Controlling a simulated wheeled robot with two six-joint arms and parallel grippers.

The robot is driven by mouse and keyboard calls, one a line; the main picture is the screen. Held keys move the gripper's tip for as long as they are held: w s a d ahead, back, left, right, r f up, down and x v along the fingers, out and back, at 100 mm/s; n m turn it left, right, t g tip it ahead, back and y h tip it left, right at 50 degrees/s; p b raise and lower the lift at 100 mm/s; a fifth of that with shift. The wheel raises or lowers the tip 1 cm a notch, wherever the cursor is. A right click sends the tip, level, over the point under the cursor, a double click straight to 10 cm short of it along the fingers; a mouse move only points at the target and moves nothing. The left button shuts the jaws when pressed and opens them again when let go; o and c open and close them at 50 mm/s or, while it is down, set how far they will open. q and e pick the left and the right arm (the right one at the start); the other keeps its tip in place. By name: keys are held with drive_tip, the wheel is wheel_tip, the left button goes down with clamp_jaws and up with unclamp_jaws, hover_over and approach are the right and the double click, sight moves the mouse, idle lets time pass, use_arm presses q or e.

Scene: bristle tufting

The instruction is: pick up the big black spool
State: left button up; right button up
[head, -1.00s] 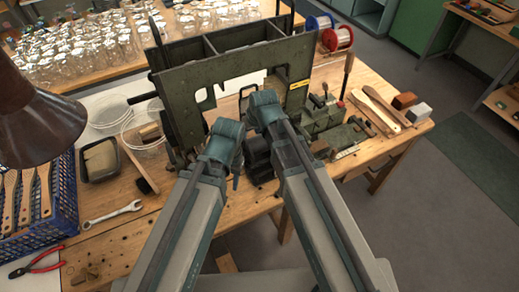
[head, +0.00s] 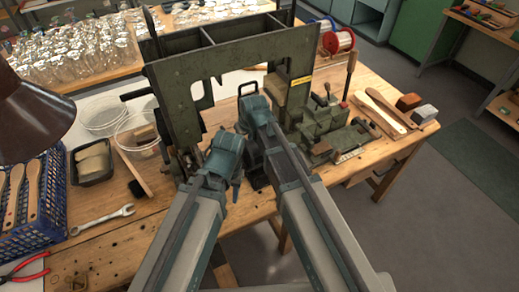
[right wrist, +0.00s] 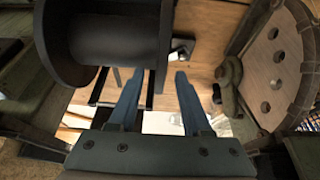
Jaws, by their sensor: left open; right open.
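The big black spool (right wrist: 112,38) fills the upper left of the right wrist view, a dark drum with wide round flanges. My right gripper (right wrist: 158,76) is open and empty, its two blue fingers apart. The spool lies just up and left of the fingers, close to the left fingertip; I cannot tell whether they touch. The spool is not clear in the head view, where the green machine and my arms cover that area. My left gripper (head: 237,183) is low in front of the machine, small and partly hidden by its own wrist.
The green machine frame (head: 230,65) stands across the workbench. A wrench (head: 102,220), a black tray (head: 93,160) and a blue crate (head: 50,205) lie at left. Wooden paddles (head: 385,110) and blocks lie at right. A round holed wooden disc (right wrist: 275,70) stands at right in the wrist view.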

drive_tip(key=shift+r, duration=0.1)
clamp_jaws()
idle(1.3)
